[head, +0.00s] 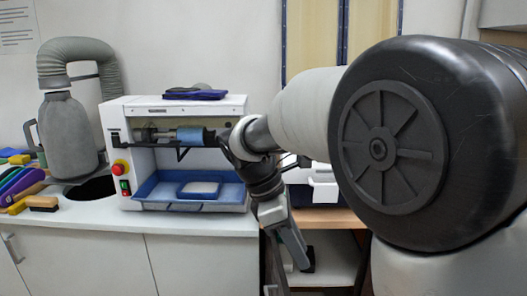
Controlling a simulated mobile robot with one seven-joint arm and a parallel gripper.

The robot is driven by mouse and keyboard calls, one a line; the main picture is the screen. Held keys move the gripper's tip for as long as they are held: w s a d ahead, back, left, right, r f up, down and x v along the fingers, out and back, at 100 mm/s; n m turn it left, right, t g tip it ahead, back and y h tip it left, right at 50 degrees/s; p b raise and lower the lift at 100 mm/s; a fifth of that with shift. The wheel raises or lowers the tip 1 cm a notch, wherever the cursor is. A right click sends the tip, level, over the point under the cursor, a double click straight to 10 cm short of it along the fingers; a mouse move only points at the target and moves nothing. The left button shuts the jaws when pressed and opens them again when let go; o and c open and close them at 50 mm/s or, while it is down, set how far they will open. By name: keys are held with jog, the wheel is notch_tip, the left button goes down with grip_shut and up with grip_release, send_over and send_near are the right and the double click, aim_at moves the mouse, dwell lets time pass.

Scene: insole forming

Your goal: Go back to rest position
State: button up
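My arm comes in from the right and reaches across the middle of the head view, with its wrist bent downward. My gripper (296,250) points down and slightly right, in front of the gap beside the white cabinet. Its fingers overlap from this angle, so I cannot tell whether they are apart. I see no object clearly held in it.
A white grinding machine (220,107) with a blue tray (164,192) stands on the counter (190,222) left of my gripper. A grey hose and container (67,135) and several brushes (42,203) are further left. A low shelf (330,272) lies behind my gripper.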

jog(key=s+d+r+m+t+y, duration=0.2)
jog(key=s+d+m+t+y, duration=0.1)
jog(key=s+m, duration=0.55)
jog(key=s+d+r+m+t+y, duration=0.2)
jog(key=s+d+m+t, duration=0.15)
jog(key=s+m, duration=0.45)
notch_tip(320, 180, up, 18)
jog(key=w+m+p, duration=0.1)
jog(key=p, duration=1.7)
jog(key=shift+d+f, duration=0.15)
jog(key=shift+f, duration=0.05)
jog(key=shift+g, duration=0.25)
